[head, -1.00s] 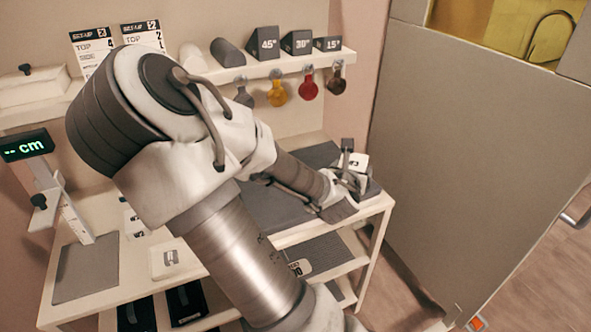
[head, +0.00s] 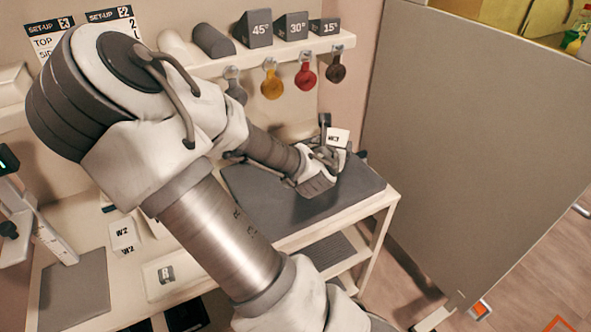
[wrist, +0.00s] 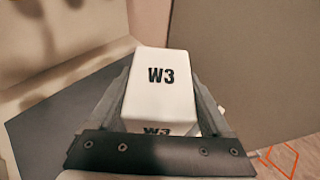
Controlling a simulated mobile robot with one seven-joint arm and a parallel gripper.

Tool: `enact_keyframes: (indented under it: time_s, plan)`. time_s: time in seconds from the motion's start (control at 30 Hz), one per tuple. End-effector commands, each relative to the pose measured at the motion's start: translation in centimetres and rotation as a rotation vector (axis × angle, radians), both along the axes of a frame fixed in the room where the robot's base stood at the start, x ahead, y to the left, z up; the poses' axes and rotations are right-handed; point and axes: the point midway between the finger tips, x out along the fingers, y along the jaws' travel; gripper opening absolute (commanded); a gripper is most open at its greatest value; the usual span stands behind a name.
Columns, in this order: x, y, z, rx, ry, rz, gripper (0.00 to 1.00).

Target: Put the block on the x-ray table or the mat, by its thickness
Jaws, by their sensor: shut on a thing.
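A white block marked W3 (wrist: 160,85) is between the fingers of my gripper (wrist: 160,118) in the wrist view. The gripper is shut on it. In the head view the W3 block (head: 338,137) shows at the end of my gripper (head: 326,150), above the far right part of a dark grey mat (head: 290,215) on the bench. I cannot tell how far above the mat it is. My arm hides part of the bench. No x-ray table can be made out for sure.
A white block marked W2 (head: 122,236) and a white piece marked R (head: 166,273) are on the bench at left. A smaller grey plate (head: 75,285) lies by the display stand (head: 40,225). Angle wedges (head: 291,27) sit on the shelf. A tall grey panel (head: 450,140) stands at right.

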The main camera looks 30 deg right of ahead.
Motion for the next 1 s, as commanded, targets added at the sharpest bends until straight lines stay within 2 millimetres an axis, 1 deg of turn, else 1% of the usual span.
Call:
enact_keyframes:
  time_s: [0.03, 0.3, 0.43, 0.5, 0.63, 0.83, 0.9, 1.0]
  plan:
    - [1.0, 0.8, -0.9, -0.003, 0.002, 0.008, 0.0]
    - [5.7, 4.6, -4.6, -0.002, 0.0, 0.007, 0.0]
    - [7.3, 5.9, -5.7, -0.002, 0.0, 0.005, 0.0]
    - [7.8, 6.4, -6.0, -0.002, -0.001, 0.004, 0.0]
    - [8.0, 6.6, -6.7, 0.0, 0.0, 0.001, 0.0]
    - [8.0, 6.5, -9.7, 0.0, 0.0, 0.0, 0.0]
    - [8.0, 6.5, -10.2, 0.0, 0.0, 0.001, 0.0]
    - [8.0, 6.6, -10.2, 0.0, -0.001, 0.002, 0.0]
